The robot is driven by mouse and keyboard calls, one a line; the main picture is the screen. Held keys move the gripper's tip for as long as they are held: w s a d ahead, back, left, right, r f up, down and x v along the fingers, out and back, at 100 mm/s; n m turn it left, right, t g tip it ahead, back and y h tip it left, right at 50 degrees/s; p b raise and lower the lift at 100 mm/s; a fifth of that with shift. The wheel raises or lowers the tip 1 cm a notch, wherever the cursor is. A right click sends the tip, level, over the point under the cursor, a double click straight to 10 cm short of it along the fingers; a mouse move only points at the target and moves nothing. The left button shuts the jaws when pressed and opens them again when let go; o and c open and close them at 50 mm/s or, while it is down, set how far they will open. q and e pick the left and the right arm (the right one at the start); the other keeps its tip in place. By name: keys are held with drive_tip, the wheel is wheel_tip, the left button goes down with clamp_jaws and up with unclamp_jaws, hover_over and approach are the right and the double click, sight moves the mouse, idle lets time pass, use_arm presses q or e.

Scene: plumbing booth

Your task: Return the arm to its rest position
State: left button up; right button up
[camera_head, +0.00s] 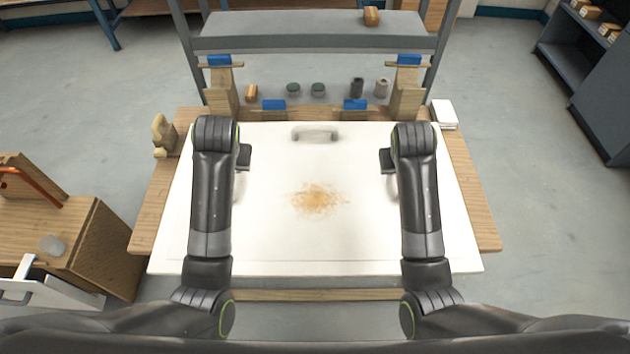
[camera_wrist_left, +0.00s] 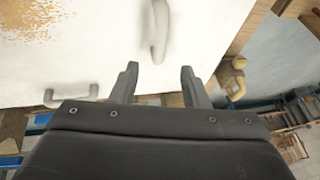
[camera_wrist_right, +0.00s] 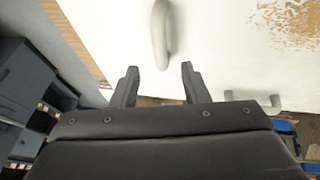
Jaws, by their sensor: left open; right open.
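A white panel (camera_head: 280,245) with a handle near each side and one at the far edge lies on the wooden bench. My left gripper (camera_wrist_left: 158,74) is open and empty; in the left wrist view the left handle (camera_wrist_left: 160,30) lies beyond its fingertips. My right gripper (camera_wrist_right: 160,74) is open and empty; in the right wrist view the right handle (camera_wrist_right: 161,35) lies beyond its fingertips. In the head view both arms reach over the panel, hiding part of each side handle. The far handle (camera_head: 315,134) is clear of both grippers.
A brown speckled patch (camera_head: 318,200) marks the panel's middle. Wooden stands with blue parts (camera_head: 219,60) and small containers (camera_head: 318,90) are behind the panel, below a grey shelf (camera_head: 310,30). A wooden cabinet (camera_head: 100,235) stands at left. White blocks (camera_head: 444,114) sit at the bench's right.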

drive_tip(key=shift+v, duration=1)
